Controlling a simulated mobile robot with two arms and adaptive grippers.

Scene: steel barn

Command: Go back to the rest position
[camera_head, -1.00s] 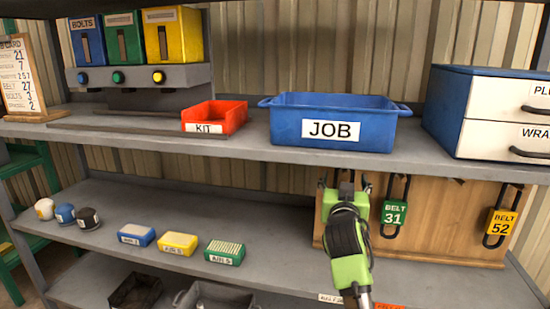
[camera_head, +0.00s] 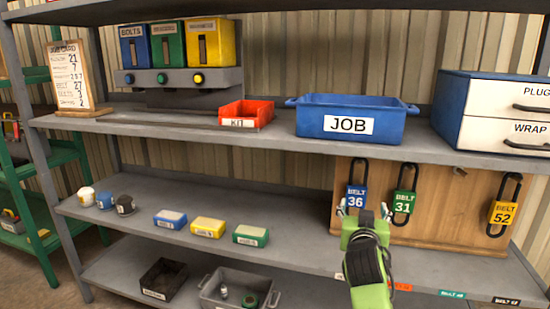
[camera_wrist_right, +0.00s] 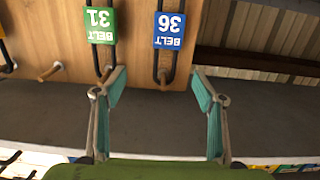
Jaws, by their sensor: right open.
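My right gripper (camera_head: 364,209) is open and empty in front of the lower shelf, just below the blue BELT 36 tag (camera_head: 356,197). In the right wrist view the gripper (camera_wrist_right: 160,90) has its teal-padded fingers spread wide, with bare grey shelf between them. There the BELT 36 tag (camera_wrist_right: 169,30) and the green BELT 31 tag (camera_wrist_right: 100,25) hang upside down beyond the fingertips, each on a dark belt loop on the wooden board. My left gripper does not show in any view.
The wooden board (camera_head: 450,205) stands on the lower shelf and also holds the yellow BELT 52 tag (camera_head: 503,213). Above are the blue JOB bin (camera_head: 390,122), red KIT tray (camera_head: 262,108) and white drawers (camera_head: 510,97). Several small boxes and a grey crate (camera_head: 212,290) sit lower left.

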